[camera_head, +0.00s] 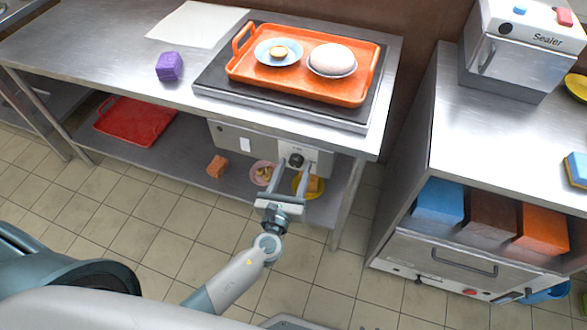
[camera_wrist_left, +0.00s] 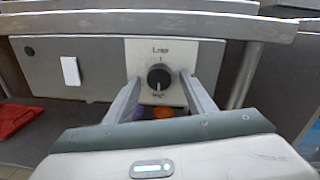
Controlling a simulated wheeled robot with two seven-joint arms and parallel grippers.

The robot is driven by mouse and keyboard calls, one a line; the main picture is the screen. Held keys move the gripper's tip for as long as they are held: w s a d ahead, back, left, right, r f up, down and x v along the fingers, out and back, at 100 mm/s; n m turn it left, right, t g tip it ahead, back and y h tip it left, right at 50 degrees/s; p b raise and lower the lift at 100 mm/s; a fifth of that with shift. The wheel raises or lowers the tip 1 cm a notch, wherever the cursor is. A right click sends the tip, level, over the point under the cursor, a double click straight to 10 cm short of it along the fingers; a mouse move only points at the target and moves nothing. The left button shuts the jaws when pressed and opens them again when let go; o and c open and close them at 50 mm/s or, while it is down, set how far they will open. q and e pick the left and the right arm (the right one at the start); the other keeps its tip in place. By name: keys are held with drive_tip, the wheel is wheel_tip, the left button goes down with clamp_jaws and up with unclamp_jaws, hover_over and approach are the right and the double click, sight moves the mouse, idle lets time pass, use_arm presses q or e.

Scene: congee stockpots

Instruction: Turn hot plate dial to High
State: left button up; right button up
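The hot plate dial (camera_head: 296,160) is a round black knob on a light panel under the front edge of the steel table. In the left wrist view the dial (camera_wrist_left: 159,77) has a pale pointer line and small blurred lettering above and below it. My left gripper (camera_head: 292,166) is in front of the panel with its two fingers apart. In the left wrist view the fingers of my left gripper (camera_wrist_left: 160,92) stand on either side of the dial, with gaps between them and the knob. The hot plate (camera_head: 210,83) is a dark slab on the table. My right gripper is out of view.
An orange tray (camera_head: 366,60) with a plate and a domed item sits on the hot plate. A purple block (camera_head: 169,66) is left of it. The lower shelf holds a red tray (camera_head: 150,122) and a yellow bowl (camera_head: 300,190). A steel counter with a sealer (camera_head: 515,45) stands right.

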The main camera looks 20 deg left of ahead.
use_arm(q)
drive_tip(key=s+b, duration=0.3)
drive_tip(key=s, duration=1.4)
drive_tip(key=shift+s+d+b, duration=0.25)
drive_tip(key=shift+b, duration=0.15)
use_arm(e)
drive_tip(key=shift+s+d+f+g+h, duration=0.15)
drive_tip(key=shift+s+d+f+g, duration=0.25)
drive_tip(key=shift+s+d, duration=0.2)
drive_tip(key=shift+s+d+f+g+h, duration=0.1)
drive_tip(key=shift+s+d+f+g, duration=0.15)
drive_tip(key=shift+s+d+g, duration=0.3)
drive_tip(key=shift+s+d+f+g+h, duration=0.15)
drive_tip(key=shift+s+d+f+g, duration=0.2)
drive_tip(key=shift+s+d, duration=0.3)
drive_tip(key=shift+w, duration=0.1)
